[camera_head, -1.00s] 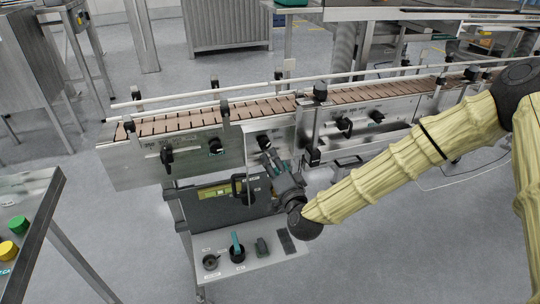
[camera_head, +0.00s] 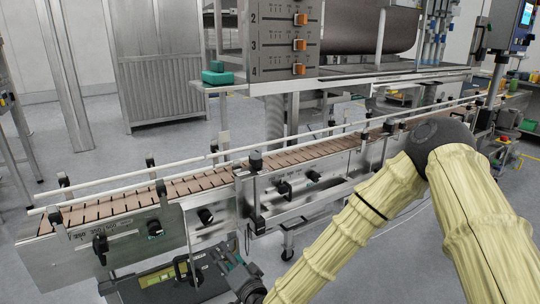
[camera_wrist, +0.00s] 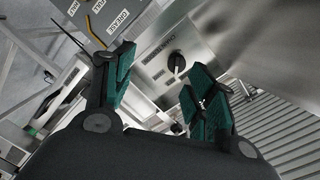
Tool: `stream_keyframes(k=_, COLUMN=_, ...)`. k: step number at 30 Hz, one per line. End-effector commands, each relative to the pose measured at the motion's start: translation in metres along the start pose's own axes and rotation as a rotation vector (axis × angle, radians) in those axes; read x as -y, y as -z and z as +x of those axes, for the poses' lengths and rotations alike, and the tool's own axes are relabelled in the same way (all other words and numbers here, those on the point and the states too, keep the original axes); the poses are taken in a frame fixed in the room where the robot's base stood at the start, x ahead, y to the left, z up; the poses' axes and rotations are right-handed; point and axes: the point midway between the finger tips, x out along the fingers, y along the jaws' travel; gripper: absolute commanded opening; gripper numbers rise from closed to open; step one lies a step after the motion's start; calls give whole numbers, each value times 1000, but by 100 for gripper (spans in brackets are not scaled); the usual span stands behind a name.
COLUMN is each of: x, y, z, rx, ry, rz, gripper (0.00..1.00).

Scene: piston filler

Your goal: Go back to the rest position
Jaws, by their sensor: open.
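My gripper (camera_head: 225,262) is low in the head view, in front of the near side of the conveyor (camera_head: 200,188). The yellow-sleeved arm reaches down to it from the right. In the wrist view my gripper (camera_wrist: 160,88) shows two dark fingers with green ribbed pads, spread apart with nothing between them. A black knob (camera_wrist: 176,62) on a metal panel shows beyond the gap between the fingers. I cannot tell how far the gripper is from that panel.
The conveyor's front panel carries several black knobs (camera_head: 155,228). A cabinet numbered 2, 3, 4 (camera_head: 280,45) stands behind. A labelled grey box (camera_wrist: 108,18) is at upper left in the wrist view.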

Motion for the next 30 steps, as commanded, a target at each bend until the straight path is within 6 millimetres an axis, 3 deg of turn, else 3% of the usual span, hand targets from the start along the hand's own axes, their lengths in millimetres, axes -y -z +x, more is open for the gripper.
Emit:
stream_keyframes(k=8, x=-125, y=-58, z=-74, rx=222, ry=-262, rz=-114, gripper=56)
stream_keyframes(k=14, x=-207, y=-90, z=-150, rx=395, ry=-454, rz=-186, gripper=56)
stream_keyframes(k=18, x=-256, y=-105, z=-212, rx=519, ry=-588, rz=-226, gripper=56)
stream_keyframes(k=24, x=-312, y=-118, z=-312, rx=701, ry=-776, rz=-270, gripper=56)
stream_keyframes(k=30, x=-344, y=-118, z=-400, rx=850, ry=-931, rz=-290, gripper=56)
